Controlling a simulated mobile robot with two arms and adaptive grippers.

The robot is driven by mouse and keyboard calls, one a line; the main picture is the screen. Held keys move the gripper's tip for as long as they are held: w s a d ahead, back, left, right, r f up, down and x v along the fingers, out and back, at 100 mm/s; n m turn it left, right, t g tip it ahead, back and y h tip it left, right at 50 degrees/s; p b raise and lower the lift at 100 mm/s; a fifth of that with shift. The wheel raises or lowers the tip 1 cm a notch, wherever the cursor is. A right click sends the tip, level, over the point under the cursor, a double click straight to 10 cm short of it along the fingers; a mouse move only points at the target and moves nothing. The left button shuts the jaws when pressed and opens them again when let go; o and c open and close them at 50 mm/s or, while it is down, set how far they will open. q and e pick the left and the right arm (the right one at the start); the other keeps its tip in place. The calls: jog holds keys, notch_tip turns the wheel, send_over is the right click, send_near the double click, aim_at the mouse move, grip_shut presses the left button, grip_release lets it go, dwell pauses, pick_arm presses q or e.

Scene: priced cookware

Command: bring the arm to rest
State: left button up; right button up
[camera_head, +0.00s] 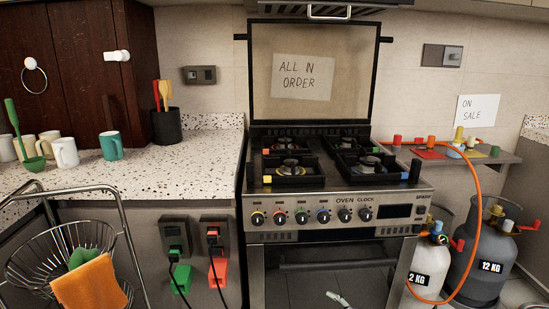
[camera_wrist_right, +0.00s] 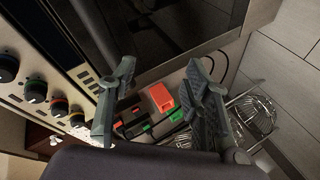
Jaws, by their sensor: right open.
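My right gripper (camera_wrist_right: 160,100) shows in the right wrist view with its two dark grey fingers spread apart and nothing between them. It is in front of the stove (camera_head: 335,215), whose knobs are at the left of that view and whose dark oven window (camera_wrist_right: 165,25) is at the top. Beyond the fingers are a red-orange plug (camera_wrist_right: 161,97) and a green one. Neither gripper shows in the head view. My left gripper is not in view.
A wire basket trolley (camera_head: 65,255) with an orange cloth (camera_head: 88,285) stands at the left. Mugs and a utensil pot (camera_head: 166,127) stand on the speckled counter. Gas cylinders (camera_head: 478,255), an orange hose (camera_head: 479,210) and a small shelf (camera_head: 510,157) are at the right.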

jog(key=s+d+f+m+g+h, duration=0.1)
jog(key=s+f+m+g+h, duration=0.35)
jog(key=s+f, duration=0.8)
jog(key=s+d+f+m+g+h, duration=0.1)
jog(key=s+f+m+g, duration=0.1)
jog(key=s+f+m, duration=1.05)
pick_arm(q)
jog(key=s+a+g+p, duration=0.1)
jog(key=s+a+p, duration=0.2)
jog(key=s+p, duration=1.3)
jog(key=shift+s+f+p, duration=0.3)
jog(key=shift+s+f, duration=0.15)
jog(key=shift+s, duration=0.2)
pick_arm(e)
jog(key=s+d+f+n+g, duration=0.1)
jog(key=s+d+g, duration=0.1)
jog(key=s, duration=1.4)
jog(key=s+d+n+g, duration=0.2)
jog(key=s+d+g, duration=0.1)
jog(key=s, duration=1.3)
jog(key=shift+s+f, duration=0.3)
jog(key=shift+f, duration=0.05)
